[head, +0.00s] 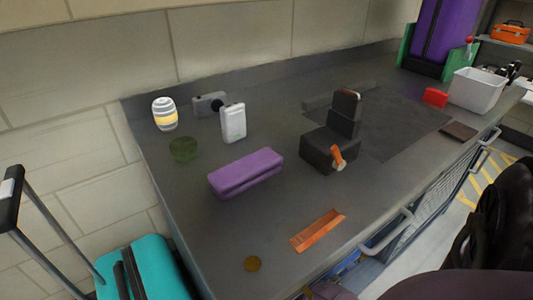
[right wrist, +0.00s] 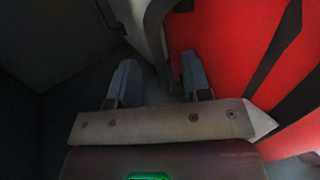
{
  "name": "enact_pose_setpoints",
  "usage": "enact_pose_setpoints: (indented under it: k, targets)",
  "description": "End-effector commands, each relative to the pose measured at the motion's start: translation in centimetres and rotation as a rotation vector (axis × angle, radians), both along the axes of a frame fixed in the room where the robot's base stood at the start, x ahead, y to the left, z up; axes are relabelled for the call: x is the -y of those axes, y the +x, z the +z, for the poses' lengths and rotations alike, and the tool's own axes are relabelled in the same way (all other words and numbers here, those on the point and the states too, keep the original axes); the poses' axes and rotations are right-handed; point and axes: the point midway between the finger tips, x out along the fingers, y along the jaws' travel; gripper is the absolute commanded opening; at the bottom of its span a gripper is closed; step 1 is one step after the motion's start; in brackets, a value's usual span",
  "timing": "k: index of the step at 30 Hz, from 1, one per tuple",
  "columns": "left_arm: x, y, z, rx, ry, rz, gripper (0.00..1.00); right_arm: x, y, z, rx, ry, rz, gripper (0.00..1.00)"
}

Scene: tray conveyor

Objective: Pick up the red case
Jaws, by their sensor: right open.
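In the right wrist view a large red surface with dark bands, which looks like the red case (right wrist: 220,48), fills the upper right. Only part of it shows. My right gripper (right wrist: 158,76) is open, with its two fingers apart and nothing seen held between them. The right finger lies close to the red surface in the picture; I cannot tell whether they touch. A grey curved part shows beyond the fingers; I cannot tell what it is. In the head view no large red case shows, and neither gripper is visible.
The dark counter (head: 200,236) holds a purple case (head: 246,173), a black device (head: 330,148), a white box (head: 233,123), a small red box (head: 435,97) and a white bin (head: 475,91). A teal suitcase (head: 150,270) stands at lower left.

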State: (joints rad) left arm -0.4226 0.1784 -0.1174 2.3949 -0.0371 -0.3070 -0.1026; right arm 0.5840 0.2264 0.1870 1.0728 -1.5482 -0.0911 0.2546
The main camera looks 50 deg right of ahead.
Motion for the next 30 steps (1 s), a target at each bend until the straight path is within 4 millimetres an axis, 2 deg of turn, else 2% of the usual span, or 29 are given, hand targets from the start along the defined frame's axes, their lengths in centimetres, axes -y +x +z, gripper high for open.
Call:
enact_pose_setpoints:
  k: [1, 3, 13, 22, 30]
  targets:
    - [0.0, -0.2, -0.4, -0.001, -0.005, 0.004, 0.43, 0.1, 0.1, -0.8, -0.008, 0.001, 0.001, 0.45]
    - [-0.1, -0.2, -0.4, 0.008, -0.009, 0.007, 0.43, 0.1, 0.6, -1.0, -0.006, 0.001, 0.001, 0.45]
    - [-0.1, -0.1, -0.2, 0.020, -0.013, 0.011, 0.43, 0.2, 1.2, -0.8, 0.000, 0.001, 0.001, 0.45]
    - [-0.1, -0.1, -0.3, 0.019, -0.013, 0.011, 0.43, 0.2, 1.1, -0.8, 0.000, 0.000, 0.000, 0.00]
    - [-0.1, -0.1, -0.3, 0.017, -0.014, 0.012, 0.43, 0.2, 1.1, -0.8, 0.000, 0.000, 0.000, 0.00]
